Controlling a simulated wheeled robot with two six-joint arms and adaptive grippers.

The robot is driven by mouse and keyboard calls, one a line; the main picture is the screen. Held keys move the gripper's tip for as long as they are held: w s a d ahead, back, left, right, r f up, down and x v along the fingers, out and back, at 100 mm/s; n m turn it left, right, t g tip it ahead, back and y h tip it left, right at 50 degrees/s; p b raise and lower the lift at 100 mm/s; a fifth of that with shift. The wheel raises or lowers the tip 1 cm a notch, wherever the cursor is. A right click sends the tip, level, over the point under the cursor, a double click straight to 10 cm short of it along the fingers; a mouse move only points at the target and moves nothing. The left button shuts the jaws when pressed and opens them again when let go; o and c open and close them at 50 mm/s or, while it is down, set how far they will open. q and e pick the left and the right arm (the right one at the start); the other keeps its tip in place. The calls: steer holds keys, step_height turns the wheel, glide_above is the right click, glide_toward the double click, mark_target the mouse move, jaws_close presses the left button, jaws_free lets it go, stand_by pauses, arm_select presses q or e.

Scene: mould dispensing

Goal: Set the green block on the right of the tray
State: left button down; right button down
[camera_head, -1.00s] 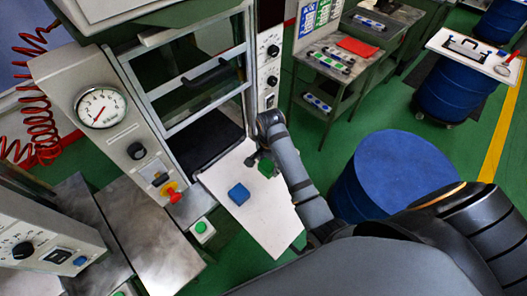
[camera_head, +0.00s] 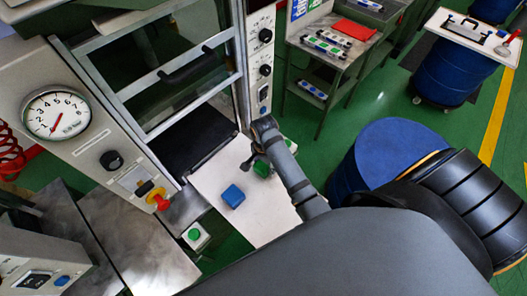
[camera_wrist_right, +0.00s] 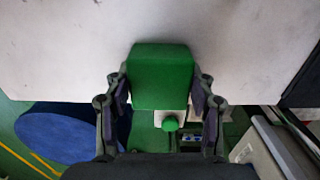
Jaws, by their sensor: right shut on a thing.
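The green block (camera_head: 262,169) is at the right side of the white tray (camera_head: 257,226), near its right edge. My right gripper (camera_head: 257,162) is shut on it. In the right wrist view, the green block (camera_wrist_right: 161,76) sits between the two fingers of my right gripper (camera_wrist_right: 160,88), with the tray surface (camera_wrist_right: 60,45) behind it. I cannot tell whether the block touches the tray. A blue block (camera_head: 232,196) rests on the tray, left of and nearer than the green one. My left gripper is out of view.
The press with its framed door (camera_head: 185,75) and dark opening stands behind the tray. A green button box (camera_head: 195,236) is left of the tray. A blue drum (camera_head: 385,155) stands right of my arm. The tray's near part is clear.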

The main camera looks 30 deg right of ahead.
mark_target(264, 165)
steer(key=shift+s+r, duration=0.15)
steer(key=shift+r, duration=0.05)
steer(key=c, duration=0.7)
jaws_free()
steer(key=shift+f, duration=0.2)
steer(key=shift+o, duration=1.2)
steer(key=shift+r, duration=0.15)
step_height(264, 165, up, 7)
steer(key=shift+r, duration=0.1)
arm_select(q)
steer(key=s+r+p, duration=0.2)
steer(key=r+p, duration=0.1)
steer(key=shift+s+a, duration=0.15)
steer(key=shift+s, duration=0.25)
arm_select(e)
step_height(264, 165, up, 5)
steer(key=shift+f, duration=0.1)
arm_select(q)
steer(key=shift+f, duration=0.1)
